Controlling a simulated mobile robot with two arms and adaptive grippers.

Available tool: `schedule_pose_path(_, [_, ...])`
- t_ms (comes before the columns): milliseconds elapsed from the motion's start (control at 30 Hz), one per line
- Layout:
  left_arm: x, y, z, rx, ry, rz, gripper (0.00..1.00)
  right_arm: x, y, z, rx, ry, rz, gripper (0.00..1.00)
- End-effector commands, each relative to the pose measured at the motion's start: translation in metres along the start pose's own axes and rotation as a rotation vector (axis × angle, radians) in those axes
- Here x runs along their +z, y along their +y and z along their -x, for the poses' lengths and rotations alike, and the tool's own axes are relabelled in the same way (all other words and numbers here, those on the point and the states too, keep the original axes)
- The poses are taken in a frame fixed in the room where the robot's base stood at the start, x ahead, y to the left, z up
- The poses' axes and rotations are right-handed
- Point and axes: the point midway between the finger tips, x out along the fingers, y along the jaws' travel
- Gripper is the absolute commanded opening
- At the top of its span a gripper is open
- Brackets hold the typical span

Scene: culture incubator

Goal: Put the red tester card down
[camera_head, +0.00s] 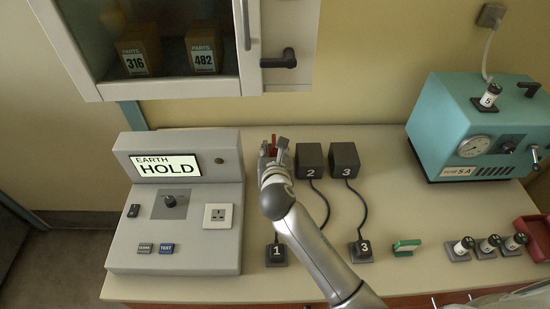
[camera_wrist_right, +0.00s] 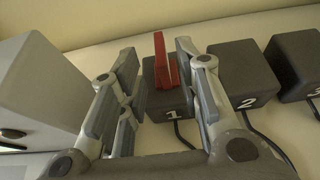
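The red tester card (camera_wrist_right: 163,62) stands upright between the fingers of my right gripper (camera_wrist_right: 157,68) in the wrist view, close to the right finger, with a visible gap to the left one. The fingers look spread apart. Behind and below the card is the dark box labelled 1 (camera_wrist_right: 166,101); I cannot tell whether the card rests on it or in it. In the head view the red card (camera_head: 273,142) shows as a small strip at the tip of my right gripper (camera_head: 274,149), which hides most of box 1. My left gripper is not in view.
Dark boxes 2 (camera_head: 309,159) and 3 (camera_head: 344,159) stand to the right. The grey tester (camera_head: 178,262) reads EARTH HOLD. A green card (camera_head: 406,246) lies at the counter's front. A teal machine (camera_head: 437,115) stands right; a cabinet (camera_head: 276,20) hangs above.

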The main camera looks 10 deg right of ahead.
Motion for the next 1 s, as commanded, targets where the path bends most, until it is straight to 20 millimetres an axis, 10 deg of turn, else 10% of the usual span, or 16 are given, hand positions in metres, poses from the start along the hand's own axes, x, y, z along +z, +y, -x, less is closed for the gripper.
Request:
schedule_pose_path(300, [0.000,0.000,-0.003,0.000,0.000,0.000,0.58,0.000,0.000,0.036,0.000,0.000,0.000,0.32])
schedule_pose_path(1000, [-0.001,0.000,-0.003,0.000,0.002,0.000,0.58,0.000,0.000,0.040,-0.001,0.000,0.000,0.32])
